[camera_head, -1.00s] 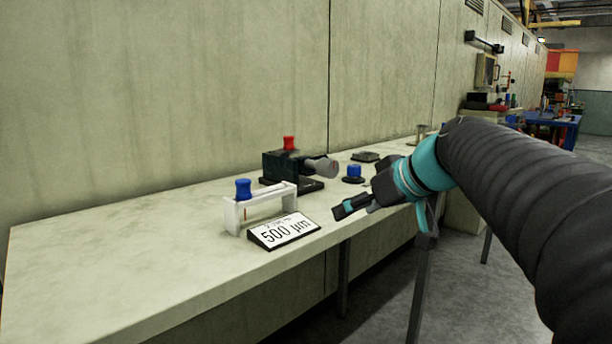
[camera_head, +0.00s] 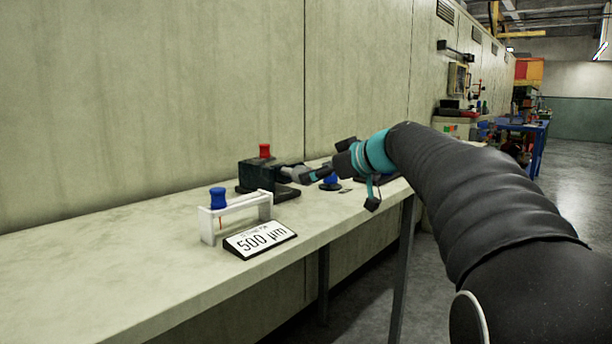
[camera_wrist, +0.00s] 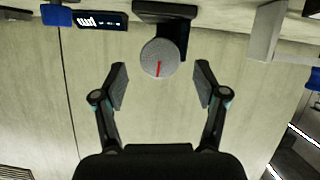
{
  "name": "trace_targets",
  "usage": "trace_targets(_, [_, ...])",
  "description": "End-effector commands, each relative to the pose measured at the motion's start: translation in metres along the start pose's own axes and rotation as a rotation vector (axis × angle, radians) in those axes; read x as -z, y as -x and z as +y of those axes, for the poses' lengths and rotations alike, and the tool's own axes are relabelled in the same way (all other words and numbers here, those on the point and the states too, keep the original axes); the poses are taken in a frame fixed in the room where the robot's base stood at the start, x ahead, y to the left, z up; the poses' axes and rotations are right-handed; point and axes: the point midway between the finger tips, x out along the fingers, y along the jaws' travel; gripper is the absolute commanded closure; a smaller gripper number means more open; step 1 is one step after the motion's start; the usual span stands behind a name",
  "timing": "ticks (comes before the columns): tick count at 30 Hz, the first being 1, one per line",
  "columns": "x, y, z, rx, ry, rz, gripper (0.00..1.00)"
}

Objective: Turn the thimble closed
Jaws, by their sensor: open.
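The thimble (camera_head: 293,172) is a grey cylinder sticking out of the right side of a dark block fixture (camera_head: 258,178) on the bench. In the wrist view the thimble (camera_wrist: 163,58) shows its round end face with a red line on it. My gripper (camera_head: 322,166) is open and beside the thimble's end. In the wrist view the two fingers of my gripper (camera_wrist: 161,80) stand apart, one to each side of the thimble face, with nothing between the pads. Whether the fingers reach around the thimble cannot be told. My gripper partly hides the thimble's right end in the head view.
A red knob (camera_head: 264,151) tops the fixture. In front stand a white rack (camera_head: 208,228) with a blue-topped piece (camera_head: 217,198) and a sign (camera_head: 260,240) reading 500 µm. A blue-topped item (camera_head: 331,184) sits below my gripper. The bench's left part is clear.

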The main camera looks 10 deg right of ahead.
Motion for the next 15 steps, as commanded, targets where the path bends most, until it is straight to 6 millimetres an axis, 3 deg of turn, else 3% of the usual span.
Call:
trace_targets(6, [0.001, -0.032, -0.001, 0.002, 0.000, 0.000, 0.28])
trace_targets(15, [0.000, -0.045, 0.000, 0.000, 0.000, 0.000, 0.28])
